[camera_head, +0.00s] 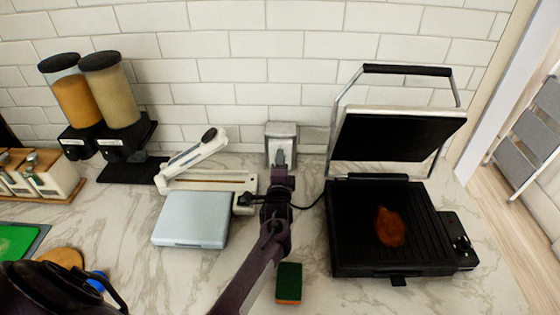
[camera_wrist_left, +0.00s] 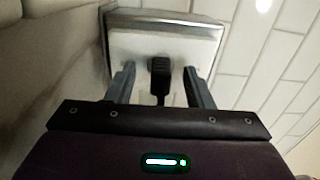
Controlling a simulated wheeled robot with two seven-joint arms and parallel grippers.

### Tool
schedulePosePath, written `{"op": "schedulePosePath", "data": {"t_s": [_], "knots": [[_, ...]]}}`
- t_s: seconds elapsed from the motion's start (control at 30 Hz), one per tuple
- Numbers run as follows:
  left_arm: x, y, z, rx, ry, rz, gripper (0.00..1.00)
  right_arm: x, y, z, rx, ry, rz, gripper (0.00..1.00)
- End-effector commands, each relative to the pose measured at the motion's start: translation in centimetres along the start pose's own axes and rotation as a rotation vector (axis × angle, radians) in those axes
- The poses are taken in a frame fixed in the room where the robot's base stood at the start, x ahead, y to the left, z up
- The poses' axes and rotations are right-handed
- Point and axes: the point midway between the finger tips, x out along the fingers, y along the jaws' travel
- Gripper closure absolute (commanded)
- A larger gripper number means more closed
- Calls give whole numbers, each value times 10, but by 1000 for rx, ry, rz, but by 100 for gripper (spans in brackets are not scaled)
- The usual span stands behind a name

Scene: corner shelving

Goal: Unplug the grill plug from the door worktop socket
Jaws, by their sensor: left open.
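The worktop socket (camera_head: 281,132) is a silver box against the tiled wall in the head view. In the left wrist view the socket (camera_wrist_left: 163,43) fills the top middle, with the black grill plug (camera_wrist_left: 160,76) seated in its face. My left gripper (camera_wrist_left: 158,85) is open, with one finger on each side of the plug and a gap to it. In the head view my left gripper (camera_head: 280,160) is in front of the socket and hides the plug. The grill (camera_head: 340,235) stands open to the right, with its black cord (camera_head: 312,201) running left behind my arm. My right gripper is not in view.
A white slicer-like appliance (camera_head: 195,160) and a pale blue flat box (camera_head: 190,219) stand left of my arm. Two dispensers (camera_head: 112,90) are at the back left. A green sponge (camera_head: 289,281) lies in front. A brown piece of food (camera_head: 389,227) lies on the grill.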

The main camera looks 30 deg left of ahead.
Motion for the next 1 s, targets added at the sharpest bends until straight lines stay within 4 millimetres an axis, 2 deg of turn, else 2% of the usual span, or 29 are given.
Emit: {"op": "schedulePosePath", "data": {"t_s": [0.9,1.0], "knots": [[0,-1,0,0,0,-1,53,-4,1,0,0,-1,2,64],[0,-1,0,0,0,-1,66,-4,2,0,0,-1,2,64]]}}
